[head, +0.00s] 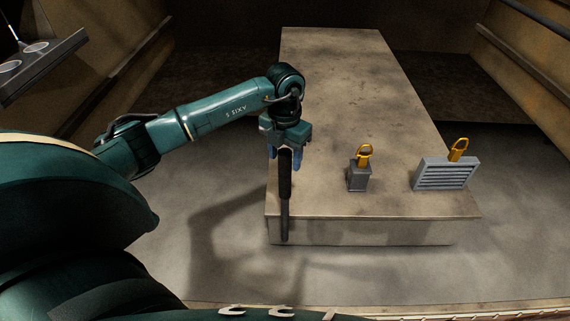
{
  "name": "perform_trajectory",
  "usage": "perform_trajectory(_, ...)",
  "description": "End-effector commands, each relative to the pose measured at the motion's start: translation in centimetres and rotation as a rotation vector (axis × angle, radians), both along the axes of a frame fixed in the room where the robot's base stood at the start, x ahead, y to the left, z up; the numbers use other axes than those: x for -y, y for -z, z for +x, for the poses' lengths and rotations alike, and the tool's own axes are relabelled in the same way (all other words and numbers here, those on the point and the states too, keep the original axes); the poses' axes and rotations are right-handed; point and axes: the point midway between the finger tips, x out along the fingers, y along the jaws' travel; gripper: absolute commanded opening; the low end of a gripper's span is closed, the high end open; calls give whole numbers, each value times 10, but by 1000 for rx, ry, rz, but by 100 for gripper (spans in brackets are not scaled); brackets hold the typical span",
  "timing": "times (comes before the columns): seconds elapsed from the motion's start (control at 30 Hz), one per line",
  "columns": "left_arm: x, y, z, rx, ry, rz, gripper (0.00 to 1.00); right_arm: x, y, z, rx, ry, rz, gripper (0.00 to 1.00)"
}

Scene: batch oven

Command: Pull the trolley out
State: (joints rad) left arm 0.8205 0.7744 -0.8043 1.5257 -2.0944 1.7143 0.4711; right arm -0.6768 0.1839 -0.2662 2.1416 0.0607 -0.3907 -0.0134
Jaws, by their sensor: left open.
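A long, flat-topped beige block (345,110), which looks like the trolley, runs from the front middle into the dark back. A dark upright bar with a thick black grip (285,180) stands at its front left corner. My left gripper (284,152) is open at the top of this bar, pointing down. Its fingers appear to be on either side of the grip, but I cannot tell whether they touch it. My right gripper is not in view.
A grey block with a yellow loop (357,178) and a slatted grey block with a yellow loop (446,174) stand on the front right of the top. Brown walls with rails (530,50) flank it. A dark shelf (40,65) juts in at upper left. Floor beside the block is clear.

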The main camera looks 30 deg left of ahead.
Motion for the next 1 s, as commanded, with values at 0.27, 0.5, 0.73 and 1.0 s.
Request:
perform_trajectory(0.27,0,33,0,-1,0,0,52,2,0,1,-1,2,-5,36)
perform_trajectory(0.5,0,38,0,1,2,-1,52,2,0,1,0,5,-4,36)
perform_trajectory(0.73,0,37,0,1,1,-1,42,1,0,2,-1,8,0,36)
perform_trajectory(1.0,0,37,0,1,1,-1,20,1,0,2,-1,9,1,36)
